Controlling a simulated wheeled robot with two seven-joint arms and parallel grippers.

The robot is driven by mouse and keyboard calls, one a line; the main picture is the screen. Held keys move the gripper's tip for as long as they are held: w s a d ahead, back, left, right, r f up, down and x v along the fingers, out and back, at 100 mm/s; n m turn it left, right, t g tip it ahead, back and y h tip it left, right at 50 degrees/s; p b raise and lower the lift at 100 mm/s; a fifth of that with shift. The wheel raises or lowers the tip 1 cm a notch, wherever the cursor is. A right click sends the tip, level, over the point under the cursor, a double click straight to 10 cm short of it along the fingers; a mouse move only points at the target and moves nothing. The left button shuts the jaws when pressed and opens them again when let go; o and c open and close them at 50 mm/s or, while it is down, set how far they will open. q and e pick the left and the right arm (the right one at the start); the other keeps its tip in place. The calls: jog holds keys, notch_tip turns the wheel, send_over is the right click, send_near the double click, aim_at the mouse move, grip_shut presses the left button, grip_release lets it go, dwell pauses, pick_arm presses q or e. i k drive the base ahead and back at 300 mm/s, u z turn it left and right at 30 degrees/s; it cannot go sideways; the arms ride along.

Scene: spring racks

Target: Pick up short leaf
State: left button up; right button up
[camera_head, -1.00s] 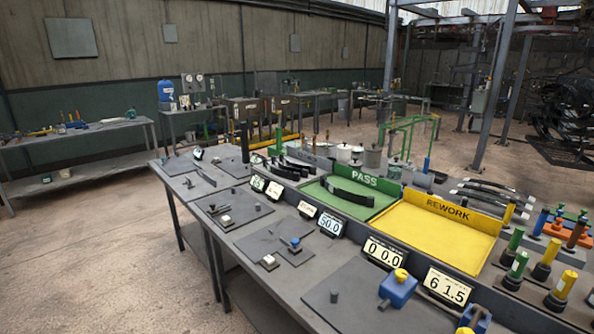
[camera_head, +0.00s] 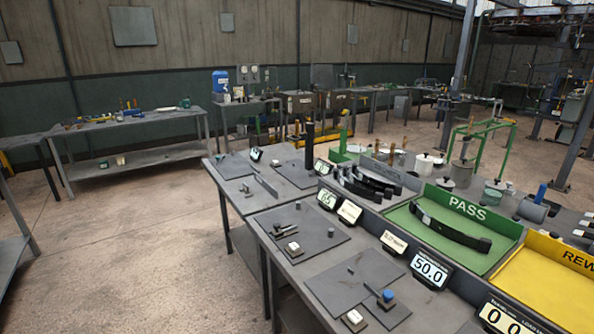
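A dark curved leaf (camera_head: 450,229) lies in the green PASS tray (camera_head: 510,224). Several similar dark curved leaves (camera_head: 368,184) sit side by side just behind the row of displays, left of that tray. Which of these is the short leaf I cannot tell; those in the group look shorter than the one in the tray. Neither of my grippers is in view.
A yellow REWORK tray (camera_head: 541,283) is cut off at the right edge. Dark plates (camera_head: 303,226) with small fixtures lie on the workbench. Displays, one reading 50.0 (camera_head: 429,268), line its middle. Open concrete floor (camera_head: 130,230) lies to the left.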

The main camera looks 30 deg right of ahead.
aim_at(397, 188)
jog(key=u, duration=0.1)
jog(key=i, duration=1.2)
jog(key=z, duration=0.8)
jog(key=i, duration=0.9)
jog(key=z, duration=0.6)
